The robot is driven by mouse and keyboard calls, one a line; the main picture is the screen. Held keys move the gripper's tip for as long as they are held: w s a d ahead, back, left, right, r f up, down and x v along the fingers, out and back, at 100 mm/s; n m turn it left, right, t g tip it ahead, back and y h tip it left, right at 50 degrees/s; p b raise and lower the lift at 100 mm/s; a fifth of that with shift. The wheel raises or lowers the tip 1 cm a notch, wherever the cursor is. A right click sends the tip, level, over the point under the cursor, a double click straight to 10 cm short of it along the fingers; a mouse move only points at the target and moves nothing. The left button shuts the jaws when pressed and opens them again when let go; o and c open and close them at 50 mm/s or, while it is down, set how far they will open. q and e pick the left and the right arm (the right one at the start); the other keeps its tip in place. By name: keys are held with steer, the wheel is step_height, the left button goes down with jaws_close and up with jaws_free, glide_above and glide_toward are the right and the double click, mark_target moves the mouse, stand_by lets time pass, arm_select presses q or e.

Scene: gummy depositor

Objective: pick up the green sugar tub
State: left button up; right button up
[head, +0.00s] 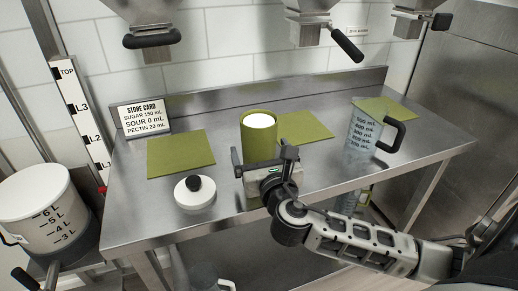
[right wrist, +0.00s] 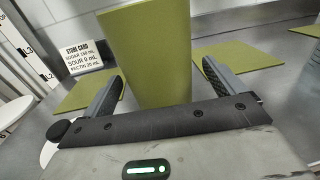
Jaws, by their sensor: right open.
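The green sugar tub (head: 258,143) stands upright on the steel table, open at the top with white contents. It also shows large in the right wrist view (right wrist: 150,55). My right gripper (head: 262,161) is in front of the tub. Its fingers are open, one on each side of the tub's near part in the right wrist view; I cannot tell whether either touches it. The tub's lower front is partly hidden by the gripper. My left gripper is not in view.
A white lid with a black knob (head: 194,192) lies left of my right gripper. Green mats (head: 181,154) lie on the steel table (head: 235,105). A clear measuring jug (head: 362,133) stands at right, a store card (head: 143,117) at back left. Hoppers with handles (head: 307,33) hang above.

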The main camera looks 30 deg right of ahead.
steer(key=x, duration=0.3)
steer(key=shift+w+f, duration=0.1)
steer(key=shift+w, duration=0.2)
steer(key=shift+c, duration=0.3)
steer(key=c, duration=1.4)
